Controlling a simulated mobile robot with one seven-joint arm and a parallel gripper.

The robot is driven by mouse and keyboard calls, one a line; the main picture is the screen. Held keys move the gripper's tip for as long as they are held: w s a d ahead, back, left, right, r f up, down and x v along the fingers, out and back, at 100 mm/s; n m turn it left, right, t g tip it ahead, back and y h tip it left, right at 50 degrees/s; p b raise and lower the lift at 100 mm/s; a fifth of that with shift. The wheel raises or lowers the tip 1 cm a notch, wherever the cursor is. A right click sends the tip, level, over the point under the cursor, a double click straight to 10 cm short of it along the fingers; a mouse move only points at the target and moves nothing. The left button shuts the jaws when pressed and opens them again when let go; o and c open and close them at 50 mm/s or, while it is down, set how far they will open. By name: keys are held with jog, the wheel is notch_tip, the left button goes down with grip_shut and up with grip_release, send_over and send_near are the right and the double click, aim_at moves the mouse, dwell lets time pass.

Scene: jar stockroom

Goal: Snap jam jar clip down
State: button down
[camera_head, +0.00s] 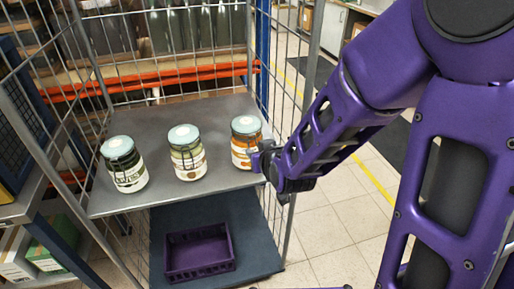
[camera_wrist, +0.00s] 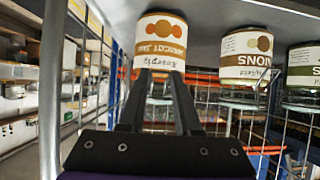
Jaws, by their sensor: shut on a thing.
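The jam jar (camera_head: 246,135) is at the right end of the grey shelf, upright, with orange contents and a pale lid. In the wrist view, which is upside down, its label with orange circles reads apricot jam (camera_wrist: 161,34). My gripper (camera_head: 259,157) is at the front right of this jar. In the wrist view its two dark fingers (camera_wrist: 159,76) meet the jar at its lid end, shut on what appears to be the clip. The fingers hide most of the clip, so its position cannot be told.
An onions jar (camera_head: 187,157) stands left of the jam jar, and a dark-filled jar (camera_head: 125,168) stands farther left. The shelf (camera_head: 155,196) sits inside a wire cage (camera_head: 290,90). A purple crate (camera_head: 198,254) is on the lower deck. Floor at right is open.

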dwell(0.4)
jog(key=c, duration=0.6)
grip_release()
